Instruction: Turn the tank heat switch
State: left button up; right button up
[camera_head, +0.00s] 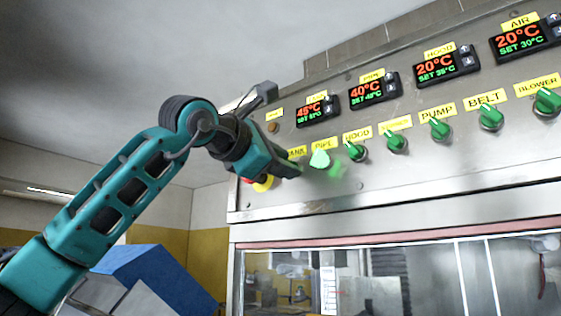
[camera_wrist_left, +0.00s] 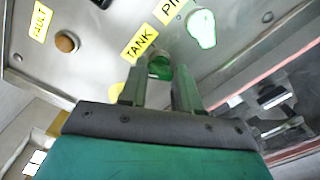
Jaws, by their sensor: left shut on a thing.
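The tank heat switch is a green knob (camera_wrist_left: 160,66) below the yellow TANK label (camera_wrist_left: 139,43) in the left wrist view. My left gripper (camera_wrist_left: 160,80) has its two fingers on either side of this knob and is shut on it. In the head view my left gripper (camera_head: 292,169) reaches the panel at the lower left of the knob row and hides the tank knob. Which way the knob points is hard to tell. My right gripper is not in view.
The lit pipe knob (camera_head: 320,159) sits close to the right of my left gripper. More green knobs, such as the hood knob (camera_head: 356,152), follow along the panel (camera_head: 400,185). A red and yellow button (camera_head: 262,184) is just below my wrist. Temperature displays (camera_head: 317,111) sit above.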

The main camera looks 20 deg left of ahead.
pick_arm(q)
jog(key=o, duration=1.1)
jog(key=shift+c, duration=0.2)
jog(key=b+v, duration=0.1)
jog(key=v, duration=1.2)
jog(key=shift+b, duration=0.35)
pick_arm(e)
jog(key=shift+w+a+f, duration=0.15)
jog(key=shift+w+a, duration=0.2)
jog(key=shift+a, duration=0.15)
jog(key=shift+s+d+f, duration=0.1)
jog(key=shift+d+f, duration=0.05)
